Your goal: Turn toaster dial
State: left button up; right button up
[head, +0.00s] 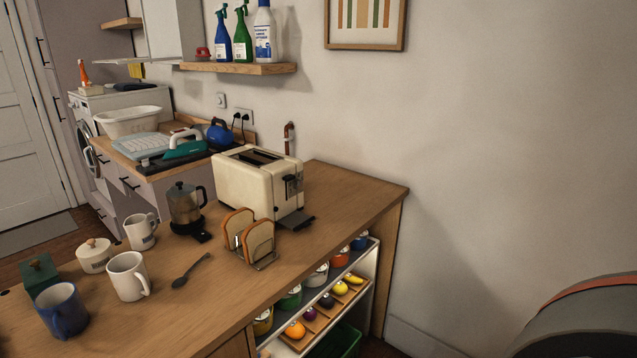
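The cream toaster (243,187) stands upright near the back of the wooden counter, with two dark slots on top. Its narrow right end carries a dark control panel (292,187), which faces the open right side of the room. The dial is too small to make out clearly, and its setting cannot be read. A dark flat piece sticks out low at that end. Neither of my grippers is in the head view, and nothing is seen touching the toaster.
A rack with bread slices (248,238) stands close in front of the toaster. A moka pot (186,204) is to its left, with several mugs and a spoon (190,270) nearer. The counter (347,190) is clear right of the toaster. Shelves below hold jars and fruit.

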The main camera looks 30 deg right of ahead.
aim_at(297, 184)
jog(key=i+l, duration=0.1)
jog(key=l, duration=0.55)
jog(key=i+l, duration=0.1)
jog(key=l, duration=1.15)
jog(key=i, duration=0.05)
